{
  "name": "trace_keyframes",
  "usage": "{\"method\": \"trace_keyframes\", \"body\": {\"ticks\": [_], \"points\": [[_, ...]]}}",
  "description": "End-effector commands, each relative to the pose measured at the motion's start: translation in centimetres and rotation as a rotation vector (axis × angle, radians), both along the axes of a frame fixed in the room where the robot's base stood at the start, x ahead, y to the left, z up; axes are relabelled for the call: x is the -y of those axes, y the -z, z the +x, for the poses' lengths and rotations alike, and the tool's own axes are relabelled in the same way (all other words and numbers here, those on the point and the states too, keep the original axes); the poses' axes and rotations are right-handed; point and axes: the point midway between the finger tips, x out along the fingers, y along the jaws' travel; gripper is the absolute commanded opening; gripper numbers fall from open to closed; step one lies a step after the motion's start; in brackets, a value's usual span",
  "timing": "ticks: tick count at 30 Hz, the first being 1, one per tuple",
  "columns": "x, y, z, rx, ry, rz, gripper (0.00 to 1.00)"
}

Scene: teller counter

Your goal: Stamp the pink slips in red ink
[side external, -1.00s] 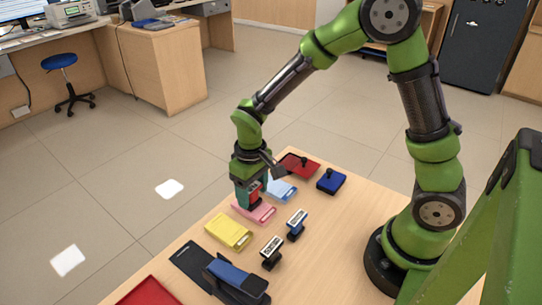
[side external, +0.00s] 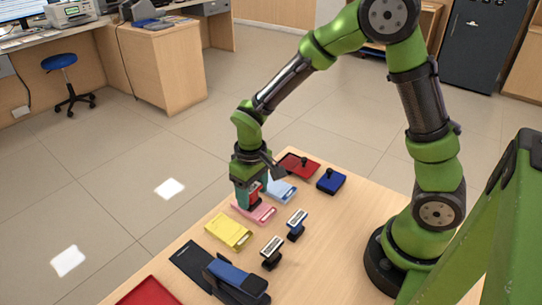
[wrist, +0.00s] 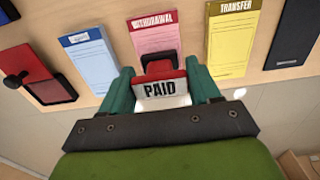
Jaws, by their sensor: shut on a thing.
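My gripper (side external: 251,194) is shut on a red stamp marked PAID, which shows in the wrist view (wrist: 160,89). It holds the stamp upright over the pink slips (side external: 262,214), headed WITHDRAWAL in the wrist view (wrist: 150,35). The stamp's foot is at or just above the pink paper; I cannot tell if it touches. The stamp and gripper hide part of the pad, and no ink mark is visible on the part that shows. The red ink pad (side external: 309,170), with its knobbed lid beside it, lies at the table's far end.
Blue slips (side external: 282,191) and yellow slips (side external: 229,232) flank the pink ones. A blue ink pad (side external: 331,182) stands near the red one. Two other stamps, one (side external: 297,223) and another (side external: 271,251), stand close by. A black folder (side external: 188,257), blue-topped device (side external: 235,280) and red tray (side external: 150,293) are nearer.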

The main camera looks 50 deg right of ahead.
Motion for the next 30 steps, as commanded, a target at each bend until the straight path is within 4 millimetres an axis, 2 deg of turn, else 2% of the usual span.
{"method": "trace_keyframes", "body": {"ticks": [5,24,30], "points": [[0.0,-0.1,-0.1,-0.003,-0.002,-0.001,0.42],[0.0,-5.2,0.0,0.000,-0.001,-0.001,0.42],[0.0,-6.0,0.0,-0.001,-0.001,0.000,0.42]]}}
